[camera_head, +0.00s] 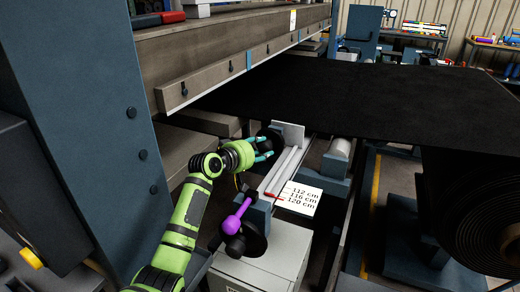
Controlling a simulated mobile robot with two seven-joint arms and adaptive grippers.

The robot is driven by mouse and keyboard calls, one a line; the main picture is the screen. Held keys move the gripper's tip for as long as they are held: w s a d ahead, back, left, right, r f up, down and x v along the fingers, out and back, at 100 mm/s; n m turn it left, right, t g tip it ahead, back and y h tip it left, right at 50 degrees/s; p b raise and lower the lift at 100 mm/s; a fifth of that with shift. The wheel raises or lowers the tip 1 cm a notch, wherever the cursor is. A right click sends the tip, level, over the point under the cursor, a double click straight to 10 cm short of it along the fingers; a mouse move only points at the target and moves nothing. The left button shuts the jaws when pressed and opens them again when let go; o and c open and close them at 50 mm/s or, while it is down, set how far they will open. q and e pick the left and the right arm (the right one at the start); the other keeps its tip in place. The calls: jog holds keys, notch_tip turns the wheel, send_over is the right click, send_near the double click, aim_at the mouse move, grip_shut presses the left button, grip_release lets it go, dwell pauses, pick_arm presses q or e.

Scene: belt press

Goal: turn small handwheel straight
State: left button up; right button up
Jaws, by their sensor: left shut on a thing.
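My left gripper (264,151), with cyan fingertips on a green and black arm, is shut at a black round handwheel (275,134) beside an upright pale plate. The gripper hides part of this wheel, so its angle is hard to tell. A second black wheel (252,241) is nearer, on the front end of the slide above a grey cabinet. My right gripper is not in view.
A white scale card (299,198) reads 112, 116 and 120 cm, with a red pointer (273,196) at its left. A blue press column (90,130) stands left of my arm. A black belt (340,98) spans above right, with a large roll (480,215) at right.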

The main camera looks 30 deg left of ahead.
pick_arm(q)
jog(key=shift+d+m+g+y+p, duration=0.15)
jog(key=shift+m+g+y+p, duration=0.2)
jog(key=shift+m+p, duration=0.75)
jog(key=m+y+p, duration=0.2)
jog(key=p, duration=0.1)
jog(key=shift+d, duration=0.1)
jog(key=shift+s+d+f+m+y+p, duration=0.15)
jog(key=shift+m+y+p, duration=0.3)
jog(key=shift+m+p, duration=0.45)
jog(key=shift+f+m+y+p, duration=0.15)
jog(key=shift+m+y+p, duration=0.35)
jog(key=shift+m, duration=0.1)
jog(key=shift+f, duration=0.1)
jog(key=o, duration=0.9)
jog(key=shift+o, duration=1)
